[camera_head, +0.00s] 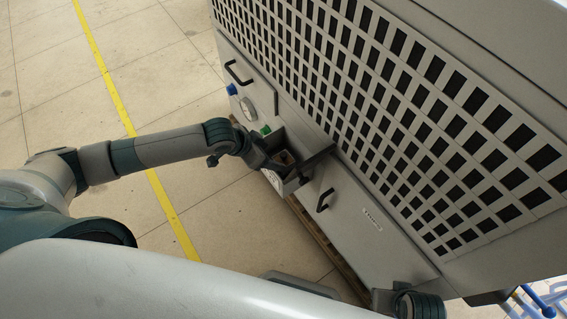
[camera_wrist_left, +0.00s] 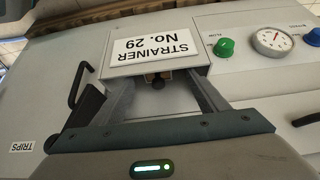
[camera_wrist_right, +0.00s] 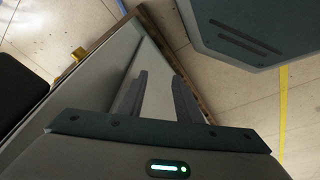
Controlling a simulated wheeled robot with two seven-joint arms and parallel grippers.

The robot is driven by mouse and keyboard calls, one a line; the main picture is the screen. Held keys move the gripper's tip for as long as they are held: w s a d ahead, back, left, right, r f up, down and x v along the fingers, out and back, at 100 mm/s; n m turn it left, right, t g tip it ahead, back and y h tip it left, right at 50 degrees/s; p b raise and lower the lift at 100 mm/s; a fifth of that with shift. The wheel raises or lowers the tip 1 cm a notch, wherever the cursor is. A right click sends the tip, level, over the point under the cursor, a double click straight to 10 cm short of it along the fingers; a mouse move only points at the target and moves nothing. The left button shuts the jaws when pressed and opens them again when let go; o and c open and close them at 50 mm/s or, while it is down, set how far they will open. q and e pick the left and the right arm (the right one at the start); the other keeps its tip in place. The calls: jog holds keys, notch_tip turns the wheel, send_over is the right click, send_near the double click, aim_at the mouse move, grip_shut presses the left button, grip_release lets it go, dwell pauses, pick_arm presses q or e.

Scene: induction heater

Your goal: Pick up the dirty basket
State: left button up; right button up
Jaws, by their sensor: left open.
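A grey strainer box labelled "STRAINER No. 29" (camera_wrist_left: 157,50) stands out from the machine's front. In the head view its top is open, and a small brownish thing (camera_head: 286,157) shows inside; I cannot tell for sure that it is the dirty basket. In the left wrist view a small dark and brown part shows below the label (camera_wrist_left: 158,77). My left gripper (camera_wrist_left: 158,84) is open, its fingers spread on either side of that part, with no grip visible. My right gripper (camera_wrist_right: 158,80) is open and empty, low beside the machine.
The large grey machine (camera_head: 375,235) has black handles (camera_head: 325,200), a slotted grille, a green knob (camera_wrist_left: 224,47), a dial (camera_wrist_left: 272,40) and a blue knob. The tiled floor with a yellow line (camera_head: 150,172) is clear on the left. A blue-framed object (camera_head: 545,298) stands at lower right.

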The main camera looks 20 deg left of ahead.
aim_at(281, 161)
pick_arm(q)
jog(key=shift+x, duration=1.15)
pick_arm(e)
jog(key=shift+s+r, duration=0.15)
jog(key=shift+r, duration=0.55)
jog(key=shift+s+f, duration=0.15)
pick_arm(q)
jog(key=shift+w+d+f, duration=0.1)
jog(key=shift+d+f, duration=0.15)
jog(key=shift+f, duration=0.25)
jog(key=x, duration=0.3)
jog(key=shift+d+f+b, duration=0.1)
jog(key=shift+b, duration=0.3)
jog(key=shift+d+f, duration=0.15)
jog(key=shift+f, duration=0.2)
pick_arm(e)
jog(key=shift+a+r, duration=0.25)
jog(key=shift+r, duration=0.35)
jog(key=shift+f, duration=0.1)
pick_arm(q)
jog(key=c, duration=1.3)
